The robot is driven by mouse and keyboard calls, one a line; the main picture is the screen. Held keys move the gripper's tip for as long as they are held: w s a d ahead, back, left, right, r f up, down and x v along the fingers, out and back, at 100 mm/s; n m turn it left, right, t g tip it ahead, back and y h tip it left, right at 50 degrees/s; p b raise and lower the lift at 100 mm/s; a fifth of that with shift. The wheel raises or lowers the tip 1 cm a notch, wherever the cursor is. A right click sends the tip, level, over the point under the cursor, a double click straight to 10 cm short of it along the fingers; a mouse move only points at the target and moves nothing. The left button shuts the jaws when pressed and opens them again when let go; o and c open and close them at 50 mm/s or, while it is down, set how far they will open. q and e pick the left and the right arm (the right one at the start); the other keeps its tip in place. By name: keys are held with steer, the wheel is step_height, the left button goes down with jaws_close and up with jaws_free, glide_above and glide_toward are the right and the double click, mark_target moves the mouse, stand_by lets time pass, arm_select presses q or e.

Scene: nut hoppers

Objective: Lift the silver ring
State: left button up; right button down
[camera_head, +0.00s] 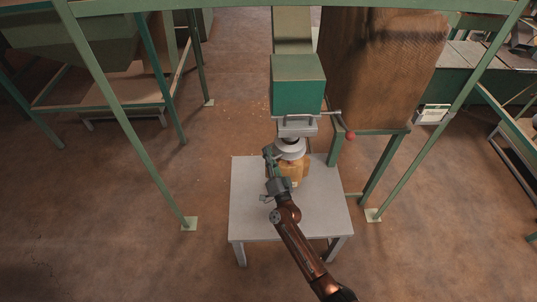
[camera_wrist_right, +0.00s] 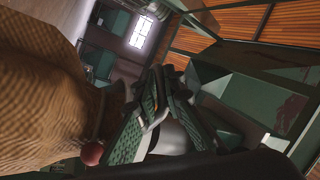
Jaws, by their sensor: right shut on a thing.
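The silver ring (camera_head: 291,146) is a pale grey collar under the spout of the green hopper box (camera_head: 297,84), just above a tan sack (camera_head: 288,172) on the table. My right gripper (camera_head: 269,153) reaches in from below and is at the ring's left side. In the wrist view, my right gripper's (camera_wrist_right: 152,112) dark textured fingers are closed on a thin silver piece of the ring (camera_wrist_right: 157,122). A rounded grey-white surface shows beside it. The fingers hide part of the ring. My left gripper is not in view.
The small grey table (camera_head: 252,212) has free room at its front and left. A red ball knob (camera_head: 350,135) on a lever sticks out right of the spout.

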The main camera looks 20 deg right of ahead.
steer(key=shift+r, duration=0.25)
step_height(320, 180, up, 4)
steer(key=p, duration=0.3)
steer(key=shift+f, duration=0.15)
step_height(320, 180, up, 4)
steer(key=p, duration=0.3)
steer(key=shift+f, duration=0.1)
steer(key=shift+p, duration=0.45)
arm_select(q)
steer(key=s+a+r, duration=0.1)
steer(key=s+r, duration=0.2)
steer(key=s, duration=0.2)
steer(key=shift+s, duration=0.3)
arm_select(e)
steer(key=shift+r, duration=0.2)
steer(key=c, duration=2.2)
jaws_free()
steer(key=shift+r, duration=0.15)
steer(key=shift+o, duration=0.8)
